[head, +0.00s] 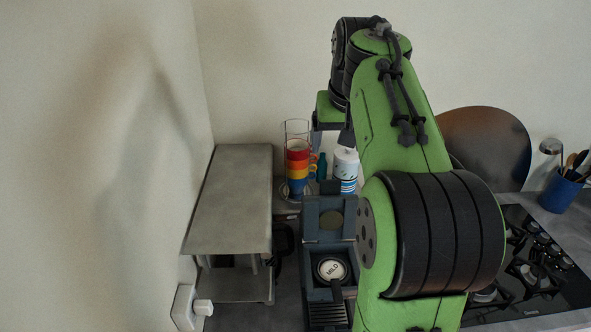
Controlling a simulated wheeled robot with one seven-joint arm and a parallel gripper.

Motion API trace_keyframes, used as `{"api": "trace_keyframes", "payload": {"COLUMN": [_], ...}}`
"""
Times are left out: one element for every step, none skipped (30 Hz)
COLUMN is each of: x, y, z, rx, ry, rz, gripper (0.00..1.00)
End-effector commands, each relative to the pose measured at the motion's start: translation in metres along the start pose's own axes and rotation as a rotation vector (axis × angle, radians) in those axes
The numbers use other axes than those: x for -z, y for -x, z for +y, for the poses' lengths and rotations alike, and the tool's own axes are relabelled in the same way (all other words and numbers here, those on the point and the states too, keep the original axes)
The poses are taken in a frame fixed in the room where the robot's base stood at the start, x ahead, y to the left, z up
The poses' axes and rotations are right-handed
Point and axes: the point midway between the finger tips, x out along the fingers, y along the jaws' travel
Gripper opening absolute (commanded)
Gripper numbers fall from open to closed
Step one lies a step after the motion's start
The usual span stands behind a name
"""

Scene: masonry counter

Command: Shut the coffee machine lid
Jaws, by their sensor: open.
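The coffee machine (309,262) is a dark blue-grey box on the counter, left of my arm. A round white pod marked MILD (332,269) sits in the opening in front of the lid. My arm hides the machine's right side.
A stack of coloured cups (298,172) and a white canister with blue stripes (346,163) stand behind the machine. A grey shelf unit (232,200) is close on the left. A gas hob (540,270) and a blue utensil pot (560,192) are at the right.

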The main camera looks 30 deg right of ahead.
Motion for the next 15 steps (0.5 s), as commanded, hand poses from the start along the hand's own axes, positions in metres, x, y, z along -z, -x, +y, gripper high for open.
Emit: {"api": "trace_keyframes", "payload": {"x": [0.002, 0.002, 0.002, 0.001, 0.001, 0.000, 0.000, 0.000, -0.001, -0.001, 0.000, -0.001, 0.000, 0.000, 0.000], "y": [-0.002, -0.005, -0.010, -0.015, -0.021, -0.030, -0.038, -0.046, -0.057, -0.064, -0.072, -0.082, -0.090, -0.097, -0.107], "z": [0.002, 0.002, 0.002, 0.002, 0.001, 0.001, 0.001, 0.001, 0.001, 0.001, 0.001, 0.001, 0.001, 0.001, 0.001], "rx": [-0.001, -0.001, -0.001, -0.001, 0.000, 0.000, 0.000, 0.000, 0.000, 0.000, 0.000, 0.000, 0.000, 0.000, 0.000], "ry": [-0.004, -0.004, -0.004, -0.003, -0.003, -0.002, -0.002, -0.002, -0.002, -0.002, -0.002, -0.002, -0.002, -0.002, -0.002], "rz": [-0.001, -0.002, -0.002, -0.003, -0.004, -0.005, -0.004, -0.005, -0.005, -0.005, -0.005, -0.005, -0.004, -0.004, -0.004], "gripper": [0.81, 0.81, 0.81, 0.81, 0.81, 0.81, 0.81, 0.81, 0.81, 0.81, 0.81, 0.81, 0.81, 0.81, 0.81]}}
